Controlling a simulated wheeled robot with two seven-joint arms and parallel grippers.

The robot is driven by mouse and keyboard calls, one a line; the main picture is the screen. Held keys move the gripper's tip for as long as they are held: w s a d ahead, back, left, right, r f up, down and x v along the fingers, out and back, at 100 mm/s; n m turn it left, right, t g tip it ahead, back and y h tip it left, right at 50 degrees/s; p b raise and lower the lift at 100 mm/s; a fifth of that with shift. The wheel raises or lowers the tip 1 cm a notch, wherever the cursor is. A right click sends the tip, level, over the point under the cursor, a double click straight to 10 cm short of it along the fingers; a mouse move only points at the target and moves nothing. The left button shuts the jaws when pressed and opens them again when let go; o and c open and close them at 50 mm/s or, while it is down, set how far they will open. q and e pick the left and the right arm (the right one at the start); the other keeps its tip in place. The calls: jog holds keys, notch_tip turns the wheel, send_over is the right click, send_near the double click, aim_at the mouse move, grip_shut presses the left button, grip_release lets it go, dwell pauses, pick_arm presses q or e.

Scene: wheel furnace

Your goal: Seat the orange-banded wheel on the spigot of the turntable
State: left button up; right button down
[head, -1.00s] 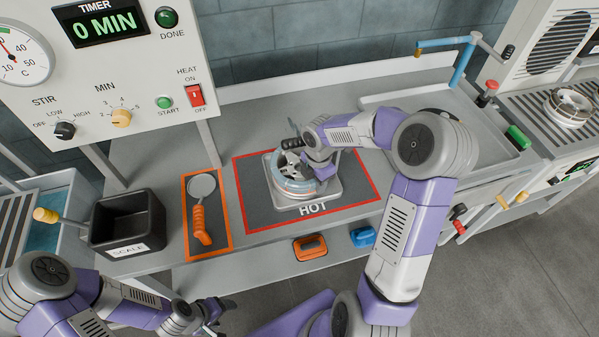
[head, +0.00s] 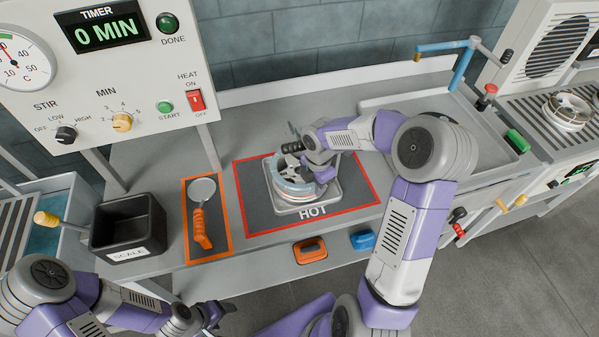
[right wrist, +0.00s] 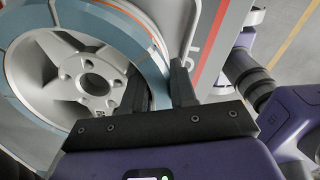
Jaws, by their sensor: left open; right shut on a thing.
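A pale grey spoked wheel (head: 291,184) with a light blue rim is at the metal tray (head: 322,204) on the red-bordered HOT mat. Thin orange marks show on it in the right wrist view (right wrist: 90,75). My right gripper (head: 304,160) is shut on the wheel's rim at its right side, and one finger is inside the rim in the right wrist view (right wrist: 160,92). The wheel looks slightly tilted and a little above the tray. My left gripper (head: 221,309) is open and empty, low in front of the bench. I cannot make out the turntable or its spigot.
A black SCALE box (head: 128,225) and an orange-handled ladle (head: 202,215) lie left of the mat. Another wheel (head: 567,111) sits on the slatted unit at right. A sink (head: 460,125) with a blue tap is right of the mat. The bench behind the mat is clear.

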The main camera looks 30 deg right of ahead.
jog(key=shift+r+p, duration=3)
jog(key=shift+r, duration=0.4)
jog(key=shift+w, duration=0.1)
